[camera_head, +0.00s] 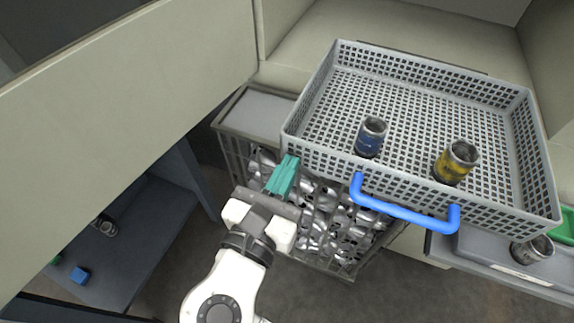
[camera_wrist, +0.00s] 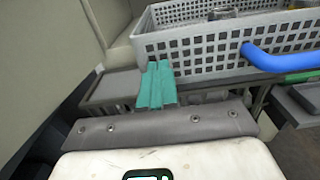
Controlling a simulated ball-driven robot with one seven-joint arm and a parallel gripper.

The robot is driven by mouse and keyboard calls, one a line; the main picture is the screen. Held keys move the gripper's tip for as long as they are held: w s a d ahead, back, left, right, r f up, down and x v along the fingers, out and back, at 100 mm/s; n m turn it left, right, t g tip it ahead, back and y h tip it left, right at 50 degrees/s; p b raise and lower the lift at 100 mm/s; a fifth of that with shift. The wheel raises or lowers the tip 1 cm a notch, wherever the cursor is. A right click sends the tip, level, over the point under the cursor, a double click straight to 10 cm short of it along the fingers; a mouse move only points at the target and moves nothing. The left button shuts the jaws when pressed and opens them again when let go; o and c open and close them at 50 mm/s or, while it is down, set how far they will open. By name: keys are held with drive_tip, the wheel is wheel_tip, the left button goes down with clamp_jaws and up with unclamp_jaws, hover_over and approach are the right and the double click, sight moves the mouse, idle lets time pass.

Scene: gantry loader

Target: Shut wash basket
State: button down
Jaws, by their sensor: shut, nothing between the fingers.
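The wash basket (camera_head: 420,75) is a grey perforated tray with a blue handle (camera_head: 405,213) on its front wall. It stands pulled out in front of the beige machine opening. A blue cylinder (camera_head: 371,137) and a yellow cylinder (camera_head: 455,162) stand in it. My gripper (camera_head: 288,165) has teal fingers, shut and empty, at the basket's front left corner, left of the handle. In the wrist view the fingers (camera_wrist: 157,84) overlap the basket's front wall (camera_wrist: 200,50); I cannot tell whether they touch. The blue handle (camera_wrist: 285,57) shows at the right there.
A wire bin of shiny metal parts (camera_head: 325,225) lies below the basket. A large beige panel (camera_head: 120,100) fills the left. A dark blue shelf (camera_head: 130,240) is lower left. A grey tray with a metal cylinder (camera_head: 532,250) and a green item (camera_head: 567,225) are at right.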

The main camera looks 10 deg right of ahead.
drive_tip(key=shift+w+d, duration=0.15)
drive_tip(key=shift+w, duration=0.05)
idle(0.3)
drive_tip(key=p, duration=0.6)
approach(345, 55)
drive_tip(key=x, duration=0.4)
drive_tip(key=b+x, duration=0.1)
drive_tip(key=x, duration=0.3)
drive_tip(key=b+x, duration=0.1)
drive_tip(key=x, duration=0.3)
drive_tip(key=shift+w+f, duration=0.2)
drive_tip(key=shift+f, duration=0.1)
drive_tip(key=shift+w+d+r, duration=0.15)
drive_tip(key=shift+w, duration=0.05)
drive_tip(key=shift+r, duration=0.15)
drive_tip(key=shift+s, duration=0.1)
